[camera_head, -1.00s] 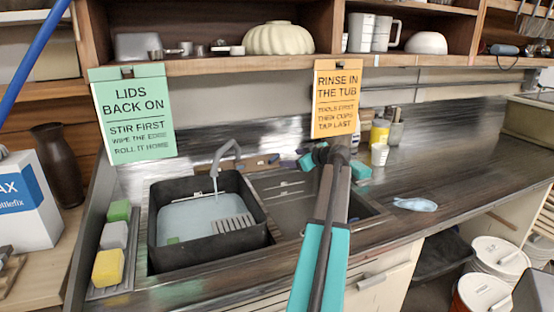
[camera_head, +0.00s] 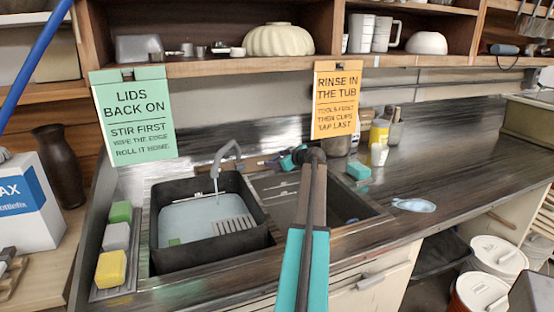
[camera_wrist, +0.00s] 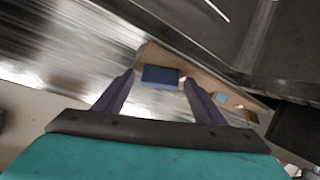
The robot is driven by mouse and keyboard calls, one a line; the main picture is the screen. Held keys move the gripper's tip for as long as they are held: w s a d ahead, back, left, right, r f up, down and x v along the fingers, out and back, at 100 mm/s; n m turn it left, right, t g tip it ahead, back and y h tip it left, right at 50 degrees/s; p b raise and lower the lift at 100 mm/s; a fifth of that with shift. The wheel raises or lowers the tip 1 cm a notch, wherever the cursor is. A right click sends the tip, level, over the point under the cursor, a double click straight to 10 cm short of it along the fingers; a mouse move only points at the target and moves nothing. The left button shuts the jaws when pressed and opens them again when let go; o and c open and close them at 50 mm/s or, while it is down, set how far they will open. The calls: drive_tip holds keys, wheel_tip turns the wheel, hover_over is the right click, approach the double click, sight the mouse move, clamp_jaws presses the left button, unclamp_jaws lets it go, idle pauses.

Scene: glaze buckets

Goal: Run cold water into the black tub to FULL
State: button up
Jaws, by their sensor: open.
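The black tub (camera_head: 207,257) stands in the left sink basin with pale water (camera_head: 205,218) in it. The water surface lies below the rim. A thin stream falls from the grey spout (camera_head: 226,150) into it. White marks show on the tub's inner back wall, too small to read. My gripper (camera_head: 272,162) is behind the sink, right of the spout. In the wrist view its two purple fingers (camera_wrist: 158,90) are apart. A blue block (camera_wrist: 160,76) on a wooden strip (camera_wrist: 190,82) appears between and beyond the fingertips. I cannot tell whether they touch it.
A right basin (camera_head: 275,195) lies beside the tub, partly hidden by my arm. A tray with green, grey and yellow sponges (camera_head: 111,268) is at left. A teal block (camera_head: 358,170), a yellow bottle (camera_head: 379,132) and a blue cloth (camera_head: 414,205) are on the right counter.

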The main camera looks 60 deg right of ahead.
drive_tip(key=c, duration=1.1)
drive_tip(key=shift+o, duration=0.2)
drive_tip(key=shift+f, duration=0.1)
drive_tip(key=shift+a+f+m+h+b, duration=0.15)
drive_tip(key=shift+m+h+b, duration=0.25)
drive_tip(key=shift+m+b, duration=0.8)
drive_tip(key=shift+w+a+m+g+h, duration=0.15)
drive_tip(key=shift+m+g+h, duration=0.45)
drive_tip(key=shift+m+h, duration=0.85)
drive_tip(key=shift+m, duration=0.55)
drive_tip(key=o, duration=1.1)
drive_tip(key=shift+r, duration=0.2)
drive_tip(key=shift+c, duration=0.2)
